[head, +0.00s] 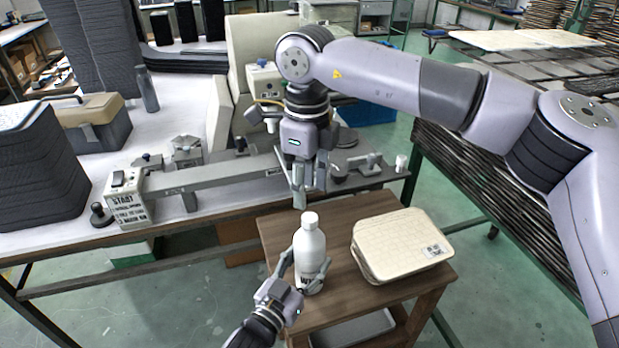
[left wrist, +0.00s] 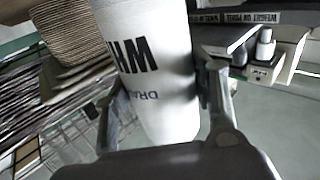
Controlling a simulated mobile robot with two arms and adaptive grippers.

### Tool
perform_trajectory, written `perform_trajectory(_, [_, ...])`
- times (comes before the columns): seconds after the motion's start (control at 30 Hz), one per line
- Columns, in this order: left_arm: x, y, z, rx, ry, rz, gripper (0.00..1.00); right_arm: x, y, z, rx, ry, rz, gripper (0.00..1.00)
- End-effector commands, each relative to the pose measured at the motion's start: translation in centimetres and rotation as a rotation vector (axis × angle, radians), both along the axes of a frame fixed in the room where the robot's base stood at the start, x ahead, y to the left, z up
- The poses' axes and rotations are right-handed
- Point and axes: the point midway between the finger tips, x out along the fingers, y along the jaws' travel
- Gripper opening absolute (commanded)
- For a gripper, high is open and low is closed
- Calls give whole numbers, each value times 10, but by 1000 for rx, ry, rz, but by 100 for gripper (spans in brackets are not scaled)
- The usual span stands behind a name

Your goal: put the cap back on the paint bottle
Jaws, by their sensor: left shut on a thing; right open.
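The white paint bottle (head: 309,250) is upright over the wooden side table, with dark lettering low on its side. My left gripper (head: 304,274) is shut around its lower body. In the left wrist view the bottle (left wrist: 152,65) fills the space between the fingers of my left gripper (left wrist: 160,110). I cannot tell whether its base touches the table. My right gripper (head: 309,196) is open, pointing down just above the bottle's top. A white rounded piece tops the bottle; I cannot tell whether it is the cap or the bare neck. I see no separate thing between the right fingers.
The wooden table (head: 275,226) also bears a cream, lidded-looking flat case (head: 400,243) right of the bottle. Behind it, a long bench (head: 75,240) holds a grey beam device (head: 220,176) and a small white cylinder (head: 401,163) near its right end.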

Motion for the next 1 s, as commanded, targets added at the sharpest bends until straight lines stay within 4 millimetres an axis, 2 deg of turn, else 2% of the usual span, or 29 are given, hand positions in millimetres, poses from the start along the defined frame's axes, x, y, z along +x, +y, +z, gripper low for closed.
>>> perform_trajectory(0.4, [0,0,-1,0,1,0,0,0,-2,6,-4,5,914,41])
perform_trajectory(0.6, [0,0,-1,0,1,0,0,1,-2,9,-3,5,1285,41])
perform_trajectory(0.8, [0,0,-1,0,1,0,0,1,-3,10,-4,7,1489,41])
perform_trajectory(1.0, [0,0,-1,0,1,0,0,1,-3,10,-5,7,1537,41])
